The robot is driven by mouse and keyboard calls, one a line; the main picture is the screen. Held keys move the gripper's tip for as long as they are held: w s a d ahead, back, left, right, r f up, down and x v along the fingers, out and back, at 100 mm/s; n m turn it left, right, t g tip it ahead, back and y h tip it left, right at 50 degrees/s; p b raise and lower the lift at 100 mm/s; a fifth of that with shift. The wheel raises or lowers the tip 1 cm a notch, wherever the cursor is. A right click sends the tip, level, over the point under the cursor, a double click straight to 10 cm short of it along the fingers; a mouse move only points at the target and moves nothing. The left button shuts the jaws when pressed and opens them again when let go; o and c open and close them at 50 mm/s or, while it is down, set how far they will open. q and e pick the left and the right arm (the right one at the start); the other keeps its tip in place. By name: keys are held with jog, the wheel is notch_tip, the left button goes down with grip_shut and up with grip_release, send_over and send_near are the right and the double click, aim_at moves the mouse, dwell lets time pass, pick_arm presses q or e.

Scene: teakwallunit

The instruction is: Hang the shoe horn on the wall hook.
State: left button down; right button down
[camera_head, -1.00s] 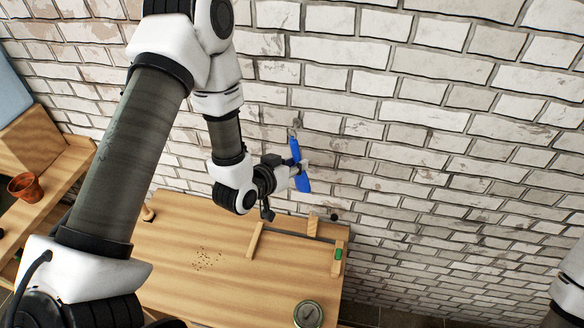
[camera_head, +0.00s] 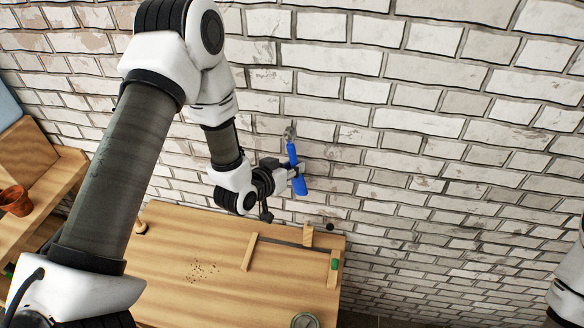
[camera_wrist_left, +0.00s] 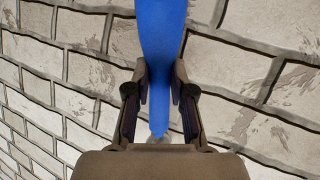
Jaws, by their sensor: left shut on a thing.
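The blue shoe horn (camera_head: 299,185) is upright, close to the brick wall, with its upper end just below a small grey wall hook (camera_head: 290,132). I cannot tell whether the shoe horn touches the hook. My left gripper (camera_head: 291,173) is shut on the shoe horn around its middle. In the left wrist view the blue shoe horn (camera_wrist_left: 163,35) runs between the two fingers of my left gripper (camera_wrist_left: 161,85), with brick behind it. The hook is not clear in that view. My right gripper is out of view; only part of that arm shows at lower right.
A wooden table (camera_head: 190,240) stands below, against the wall, with wooden strips, a green piece (camera_head: 335,264) and a round dial (camera_head: 304,321). A terracotta pot (camera_head: 16,200) sits on a wooden shelf at left. The wall right of the hook is clear.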

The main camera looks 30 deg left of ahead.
pick_arm(q)
jog(key=c, duration=0.9)
grip_release()
